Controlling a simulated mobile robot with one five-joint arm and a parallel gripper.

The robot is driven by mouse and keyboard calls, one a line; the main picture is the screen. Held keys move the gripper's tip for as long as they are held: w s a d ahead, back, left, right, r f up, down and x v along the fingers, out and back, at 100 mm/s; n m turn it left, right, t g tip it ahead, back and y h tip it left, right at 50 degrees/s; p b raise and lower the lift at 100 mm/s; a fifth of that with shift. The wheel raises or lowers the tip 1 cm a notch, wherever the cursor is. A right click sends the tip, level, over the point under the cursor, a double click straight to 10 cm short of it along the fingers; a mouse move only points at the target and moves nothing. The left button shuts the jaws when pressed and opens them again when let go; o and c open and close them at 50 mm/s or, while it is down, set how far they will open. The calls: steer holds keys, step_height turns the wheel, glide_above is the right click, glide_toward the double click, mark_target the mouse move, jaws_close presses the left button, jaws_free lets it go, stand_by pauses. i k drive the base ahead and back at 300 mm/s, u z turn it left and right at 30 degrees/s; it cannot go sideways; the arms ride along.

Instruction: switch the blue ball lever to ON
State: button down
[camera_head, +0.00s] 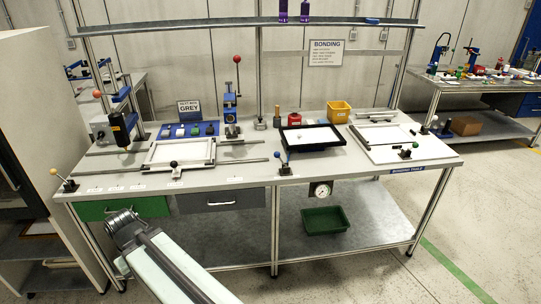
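The blue ball lever (286,157) stands at the front edge of the bench, right of centre. It is a thin stem with a small blue ball on top, rising from a dark base. It looks nearly upright, and I cannot read an ON or OFF mark beside it. A pale arm link of mine (171,266) reaches up from the bottom of the view and ends in a grey rounded joint in front of the green drawer. I see no gripper fingers. This visible end of my arm is well to the left of the lever and below the bench top.
A black tray (311,137) lies behind the blue lever. A gauge (321,190) hangs below the edge. The floor at right is clear.

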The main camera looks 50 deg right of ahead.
mark_target(276, 154)
steer(key=z, duration=0.3)
steer(key=i, duration=1)
steer(key=u, duration=0.1)
